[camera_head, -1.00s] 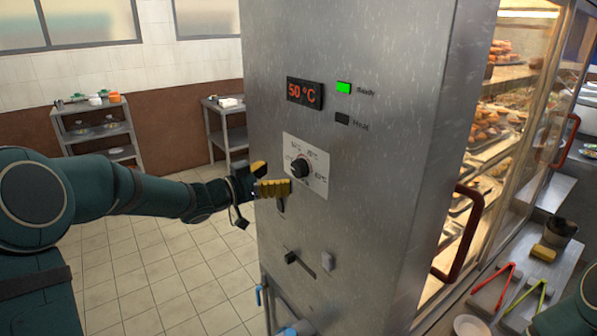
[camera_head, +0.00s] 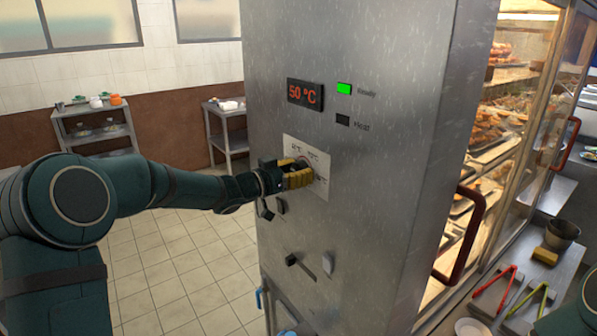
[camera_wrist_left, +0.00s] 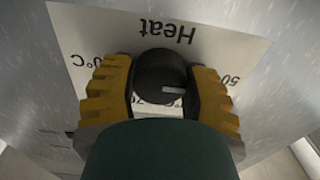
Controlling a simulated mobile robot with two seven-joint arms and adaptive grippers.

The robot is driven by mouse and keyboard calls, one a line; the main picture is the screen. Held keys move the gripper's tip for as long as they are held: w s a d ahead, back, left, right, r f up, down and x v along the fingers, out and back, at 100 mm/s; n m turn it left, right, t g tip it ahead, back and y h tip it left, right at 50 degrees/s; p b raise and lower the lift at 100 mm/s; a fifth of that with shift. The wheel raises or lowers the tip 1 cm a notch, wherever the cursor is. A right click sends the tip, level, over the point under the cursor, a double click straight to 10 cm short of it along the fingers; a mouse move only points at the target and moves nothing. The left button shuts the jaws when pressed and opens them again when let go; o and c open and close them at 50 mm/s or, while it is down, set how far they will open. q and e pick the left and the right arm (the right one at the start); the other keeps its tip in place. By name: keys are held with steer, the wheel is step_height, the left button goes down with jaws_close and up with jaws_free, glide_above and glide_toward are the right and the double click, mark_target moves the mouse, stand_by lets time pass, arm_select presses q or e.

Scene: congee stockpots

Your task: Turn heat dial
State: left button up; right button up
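The round black heat dial (camera_wrist_left: 160,78) sits on a white label plate (camera_head: 321,185) on the steel cabinet's side. In the left wrist view the plate is upside down and reads "Heat", and the dial's white mark points right, towards the "50" print. My left gripper (camera_head: 294,176) is at the dial and hides most of it in the head view. Its yellow-padded fingers (camera_wrist_left: 160,88) stand on both sides of the dial, very close to it; I cannot tell whether they press on it. My right gripper is not in view.
The red display (camera_head: 305,94) reads 50 °C. A green lamp (camera_head: 344,88) is lit above a dark one (camera_head: 342,120). A lever (camera_head: 291,259) sits lower on the panel. A red door handle (camera_head: 462,235) juts out right. Tongs (camera_head: 497,291) lie on the counter.

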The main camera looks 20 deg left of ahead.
arm_select(q)
steer(key=shift+m, duration=0.3)
steer(key=shift+c, duration=0.2)
steer(key=m+b, duration=0.3)
steer(key=m, duration=0.2)
steer(key=shift+m, duration=0.3)
steer(key=m+b, duration=0.2)
steer(key=m, duration=0.1)
steer(key=shift+m, duration=0.3)
steer(key=m+b, duration=0.1)
steer(key=m, duration=0.1)
steer(key=shift+m, duration=0.3)
steer(key=m, duration=0.5)
steer(key=shift+m+b, duration=0.3)
steer(key=m, duration=0.5)
steer(key=shift+r+m, duration=0.1)
steer(key=shift+m, duration=0.3)
